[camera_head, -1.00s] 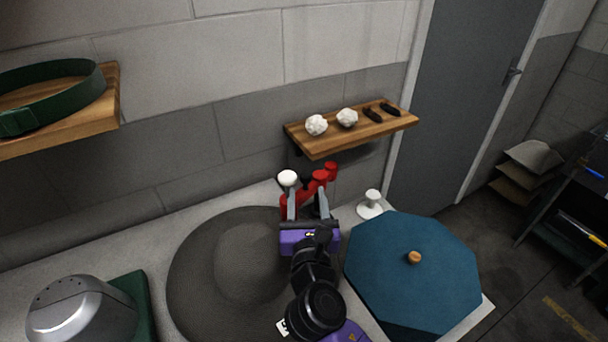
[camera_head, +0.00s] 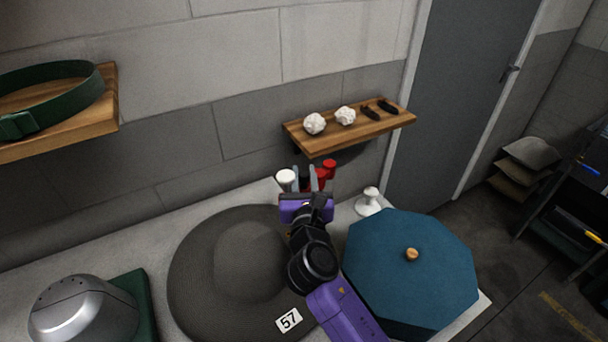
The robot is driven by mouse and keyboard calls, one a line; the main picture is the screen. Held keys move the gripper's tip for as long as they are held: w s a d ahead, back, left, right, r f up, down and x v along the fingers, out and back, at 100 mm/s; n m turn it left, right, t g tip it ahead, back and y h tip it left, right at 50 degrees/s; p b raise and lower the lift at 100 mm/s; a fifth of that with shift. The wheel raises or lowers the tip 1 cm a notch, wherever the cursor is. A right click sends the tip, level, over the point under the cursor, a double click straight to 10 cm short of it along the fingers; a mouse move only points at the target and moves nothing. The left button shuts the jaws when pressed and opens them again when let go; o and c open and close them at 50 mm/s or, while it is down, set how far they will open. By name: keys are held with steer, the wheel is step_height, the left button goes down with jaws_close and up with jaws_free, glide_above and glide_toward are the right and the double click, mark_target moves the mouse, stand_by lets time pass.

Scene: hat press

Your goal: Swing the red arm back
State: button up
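The red arm (camera_head: 329,168) shows only as red, rounded parts at the back of the worktop, below the small wooden shelf; the rest is hidden behind my gripper. A white knob (camera_head: 287,177) stands just left of it. My gripper (camera_head: 304,175) reaches in among these parts, its purple body covering their lower portion. Its two grey fingers show close together with something dark between them. I cannot tell whether they grip it.
A wide dark grey hat (camera_head: 215,250) lies left of my arm, with a "57" tag. A blue octagonal lid (camera_head: 400,280) with a wooden knob is close on the right. A white stand (camera_head: 368,203) is behind it. The wooden shelf (camera_head: 375,128) overhangs the back.

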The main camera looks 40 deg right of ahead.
jaws_close()
stand_by(1.1)
